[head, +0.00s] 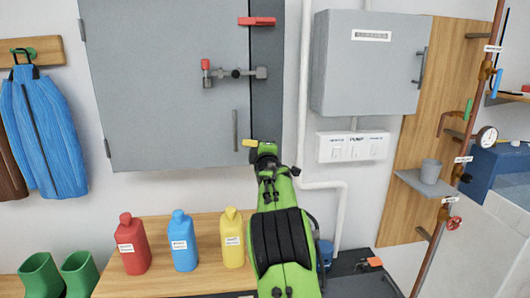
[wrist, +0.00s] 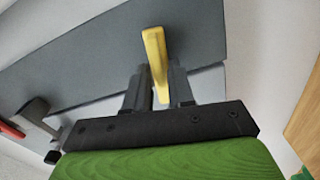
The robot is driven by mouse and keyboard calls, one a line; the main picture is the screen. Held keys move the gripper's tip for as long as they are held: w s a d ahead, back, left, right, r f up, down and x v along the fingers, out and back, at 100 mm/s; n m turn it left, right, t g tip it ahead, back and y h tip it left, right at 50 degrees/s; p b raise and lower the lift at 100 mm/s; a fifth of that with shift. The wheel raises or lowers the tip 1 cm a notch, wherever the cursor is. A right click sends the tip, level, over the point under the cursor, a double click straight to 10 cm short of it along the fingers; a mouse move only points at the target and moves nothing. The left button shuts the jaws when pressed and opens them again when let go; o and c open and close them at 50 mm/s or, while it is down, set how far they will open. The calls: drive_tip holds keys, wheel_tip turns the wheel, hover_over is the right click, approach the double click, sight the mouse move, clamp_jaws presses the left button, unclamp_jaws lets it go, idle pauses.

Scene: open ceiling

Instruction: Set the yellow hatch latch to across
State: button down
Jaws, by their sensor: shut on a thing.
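The yellow hatch latch (head: 248,142) is low on the right edge of the grey hatch (head: 165,120). Its visible part lies roughly level in the head view, near the seam with the dark frame strip (head: 267,90). Its right end is hidden by my gripper (head: 266,149). In the wrist view the yellow latch (wrist: 153,48) stands between the two dark fingers of my gripper (wrist: 160,88). The gripper is shut on it, and the latch's free end sticks out beyond the fingertips.
A red latch (head: 257,21) lies level across the seam at the top. A white pipe (head: 302,100) runs close to the right. Red, blue and yellow bottles (head: 232,240) stand below.

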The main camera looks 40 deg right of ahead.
drive_tip(key=shift+f+n+b, duration=0.2)
drive_tip(key=shift+n+b, duration=0.2)
drive_tip(key=shift+n, duration=0.6)
drive_tip(key=c, duration=1.2)
unclamp_jaws()
drive_tip(key=shift+a, duration=0.1)
drive_tip(key=b+v, duration=0.1)
drive_tip(key=v, duration=1.4)
drive_tip(key=shift+s, duration=0.35)
drive_tip(key=shift+a+r, duration=0.1)
drive_tip(key=shift+a, duration=0.05)
